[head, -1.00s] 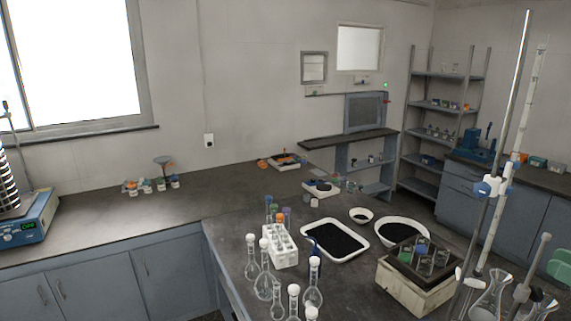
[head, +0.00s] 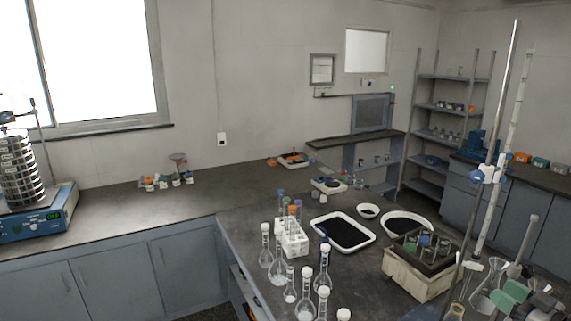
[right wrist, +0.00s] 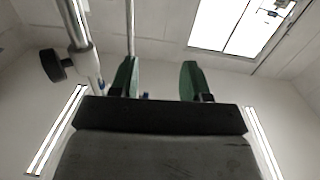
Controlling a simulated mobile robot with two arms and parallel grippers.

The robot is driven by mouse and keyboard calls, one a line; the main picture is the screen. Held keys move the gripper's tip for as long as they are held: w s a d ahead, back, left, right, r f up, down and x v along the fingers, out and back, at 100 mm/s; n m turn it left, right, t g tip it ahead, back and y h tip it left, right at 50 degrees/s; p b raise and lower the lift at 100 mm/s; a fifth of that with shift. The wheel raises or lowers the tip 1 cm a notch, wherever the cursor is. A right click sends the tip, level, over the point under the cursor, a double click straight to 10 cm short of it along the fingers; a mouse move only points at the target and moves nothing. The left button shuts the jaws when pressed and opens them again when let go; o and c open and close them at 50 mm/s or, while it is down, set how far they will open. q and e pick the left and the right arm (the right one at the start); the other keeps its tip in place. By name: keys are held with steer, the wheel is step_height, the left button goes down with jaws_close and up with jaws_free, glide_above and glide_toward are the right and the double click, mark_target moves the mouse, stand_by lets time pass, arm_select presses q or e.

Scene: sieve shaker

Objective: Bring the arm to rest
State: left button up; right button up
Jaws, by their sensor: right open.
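My right gripper (head: 514,297) shows at the lower right of the head view, its green fingers among the glassware and stand rods, partly cut off by the picture edge. In the right wrist view its two green fingers (right wrist: 160,72) stand apart with nothing between them, pointing up toward wall and ceiling. A metal rod with a dark knob (right wrist: 55,66) shows beside the fingers; I cannot tell whether they touch. My left gripper is not in view. The sieve shaker (head: 38,218) with its sieve stack stands on the left bench.
Close to the right gripper stand a tall stand rod (head: 507,105), flasks and a wooden box (head: 408,280). Several flasks (head: 278,268), a white tube rack (head: 291,243) and a black-filled tray (head: 344,250) crowd the bench. The left bench top (head: 115,210) has free room.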

steer(key=s+a+f+m+g+h, duration=0.1)
steer(key=s+a+f+m+h, duration=0.2)
steer(key=a+f, duration=0.5)
steer(key=s+a+f+m+g+h, duration=0.1)
steer(key=s+a+f+h, duration=0.4)
steer(key=a, duration=0.5)
steer(key=s+a+n+g, duration=0.1)
steer(key=s+a+g, duration=0.45)
steer(key=s, duration=0.65)
steer(key=s+a+g, duration=0.5)
steer(key=s+a, duration=0.1)
steer(key=s, duration=0.7)
step_height(320, 180, down, 36)
steer(key=g+b, duration=0.2)
steer(key=b, duration=0.6)
arm_select(q)
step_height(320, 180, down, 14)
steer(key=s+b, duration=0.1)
steer(key=b, duration=0.5)
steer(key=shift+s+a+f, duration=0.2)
arm_select(e)
steer(key=s+d+f, duration=0.3)
steer(key=s+f, duration=1.3)
steer(key=f, duration=0.5)
steer(key=shift+s+g+y, duration=0.25)
steer(key=shift+g+y, duration=0.05)
steer(key=shift+g, duration=0.15)
